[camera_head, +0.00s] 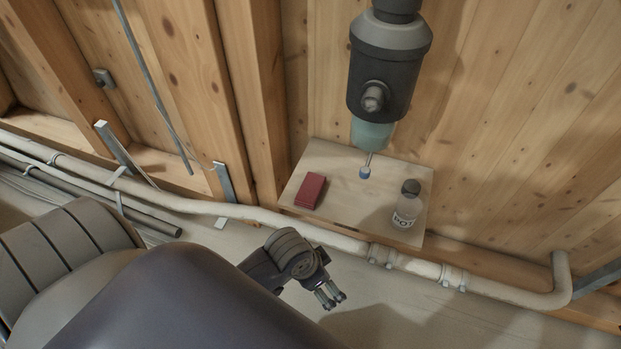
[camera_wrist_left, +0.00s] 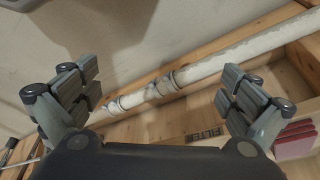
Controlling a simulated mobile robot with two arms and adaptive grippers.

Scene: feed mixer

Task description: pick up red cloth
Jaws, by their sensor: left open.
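The red cloth (camera_head: 309,190) is a folded dark-red block lying on the left part of a small wooden shelf (camera_head: 337,160) on the wall. It also shows at the right edge of the left wrist view (camera_wrist_left: 296,141), beyond the right finger. My left gripper (camera_head: 330,296) is below and in front of the shelf in the head view, apart from the cloth. In the left wrist view its two fingers (camera_wrist_left: 160,98) are spread wide with nothing between them. My right gripper is not in view.
A clear bottle with a dark cap (camera_head: 406,205) stands on the shelf's right side. A dark cylindrical fitting with a teal end (camera_head: 374,134) hangs above the shelf, its thin blue-tipped rod over it. A pale pipe (camera_head: 330,238) runs along the wall below.

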